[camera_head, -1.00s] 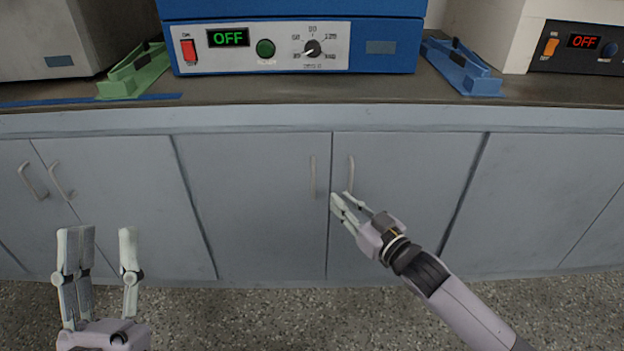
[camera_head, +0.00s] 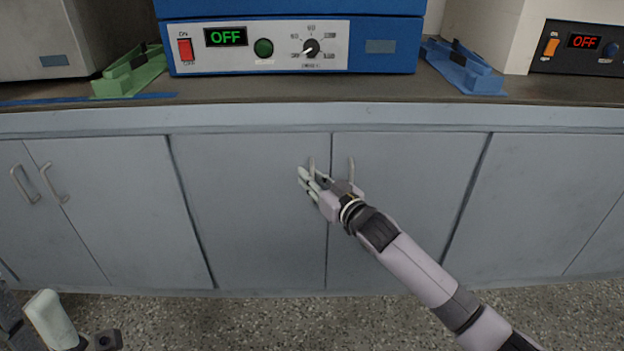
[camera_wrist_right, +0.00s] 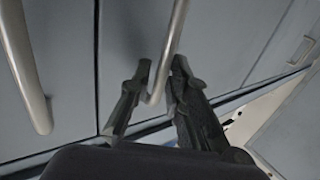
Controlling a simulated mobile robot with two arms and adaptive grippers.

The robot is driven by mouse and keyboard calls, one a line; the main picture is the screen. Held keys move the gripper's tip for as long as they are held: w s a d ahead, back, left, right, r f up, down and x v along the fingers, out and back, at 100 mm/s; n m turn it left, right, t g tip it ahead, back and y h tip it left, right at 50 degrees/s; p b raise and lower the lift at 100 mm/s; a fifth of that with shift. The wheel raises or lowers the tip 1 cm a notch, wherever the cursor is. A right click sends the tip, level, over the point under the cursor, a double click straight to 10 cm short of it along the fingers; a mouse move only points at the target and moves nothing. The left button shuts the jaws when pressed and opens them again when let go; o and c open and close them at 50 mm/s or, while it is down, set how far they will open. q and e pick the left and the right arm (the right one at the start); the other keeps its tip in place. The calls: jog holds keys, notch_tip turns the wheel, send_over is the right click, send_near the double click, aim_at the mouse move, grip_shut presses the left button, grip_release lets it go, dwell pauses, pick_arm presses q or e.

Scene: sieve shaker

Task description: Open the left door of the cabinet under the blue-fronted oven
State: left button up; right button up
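The left door (camera_head: 245,220) of the cabinet under the blue-fronted oven (camera_head: 390,60) is shut, flush with the right door (camera_head: 410,190). Its metal handle (camera_head: 312,163) stands near the middle seam, partly hidden by my right gripper (camera_head: 307,179). In the right wrist view, this handle (camera_wrist_right: 172,50) runs between the two dark fingers of my right gripper (camera_wrist_right: 160,65). The fingers are apart, with a gap beside the handle. My left gripper (camera_head: 60,325) is at the bottom left, cut off by the frame edge; its opening cannot be judged.
The right door's handle (camera_head: 351,170) is close beside my right gripper and also shows in the wrist view (camera_wrist_right: 30,75). A green tray (camera_head: 130,78) and a blue tray (camera_head: 462,72) lie on the worktop (camera_head: 300,90). The speckled floor before the cabinet is clear.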

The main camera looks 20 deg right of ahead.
jog(key=shift+c, duration=0.4)
grip_shut()
dwell(0.4)
